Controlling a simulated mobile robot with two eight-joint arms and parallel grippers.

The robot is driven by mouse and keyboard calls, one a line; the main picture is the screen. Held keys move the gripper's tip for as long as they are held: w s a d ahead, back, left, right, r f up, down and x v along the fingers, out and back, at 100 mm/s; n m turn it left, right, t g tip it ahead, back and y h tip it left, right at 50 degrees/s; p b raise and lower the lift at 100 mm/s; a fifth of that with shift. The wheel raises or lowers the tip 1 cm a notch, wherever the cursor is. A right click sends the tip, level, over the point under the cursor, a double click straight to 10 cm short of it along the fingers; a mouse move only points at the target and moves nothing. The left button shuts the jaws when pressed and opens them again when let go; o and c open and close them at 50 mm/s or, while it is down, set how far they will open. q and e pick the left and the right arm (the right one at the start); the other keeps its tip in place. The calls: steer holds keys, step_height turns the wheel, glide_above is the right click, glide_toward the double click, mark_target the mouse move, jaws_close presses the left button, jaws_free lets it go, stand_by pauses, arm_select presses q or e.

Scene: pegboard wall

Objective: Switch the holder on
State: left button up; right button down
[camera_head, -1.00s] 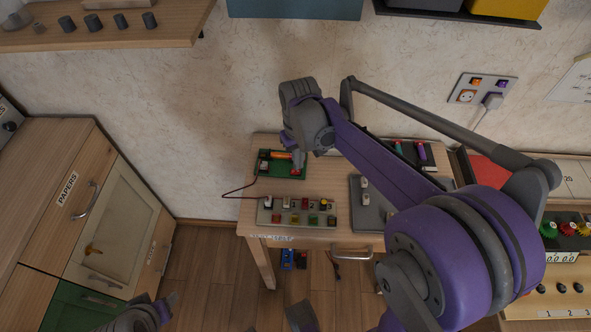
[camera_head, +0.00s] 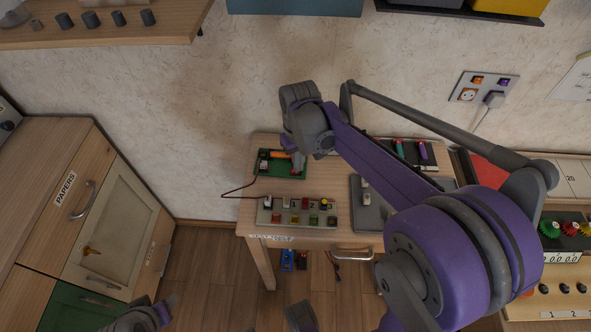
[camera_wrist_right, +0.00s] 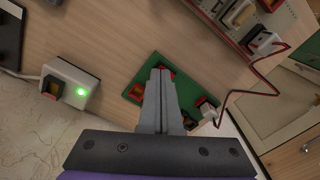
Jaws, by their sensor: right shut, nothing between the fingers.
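The holder seems to be the green board (camera_head: 265,168) with an orange cylinder on it, at the back left of the small wooden table. In the right wrist view the green board (camera_wrist_right: 193,78) lies under my right gripper, with a red part (camera_wrist_right: 170,72) at the fingertips and a red-topped white part (camera_wrist_right: 206,106) at its corner. My right gripper (camera_wrist_right: 158,74) is shut and empty, its tips over the board. It also shows in the head view (camera_head: 298,168). Whether the tips touch the red part I cannot tell.
A switch panel (camera_head: 262,217) with several coloured parts stands in front of the board, joined to it by a red wire. A white box (camera_wrist_right: 88,82) with a lit green light is beside the board. A grey plate (camera_head: 372,218) lies to the right.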

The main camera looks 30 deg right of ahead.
steer(key=shift+f, duration=0.25)
steer(key=shift+r+p, duration=2.4)
steer(key=shift+r, duration=1.15)
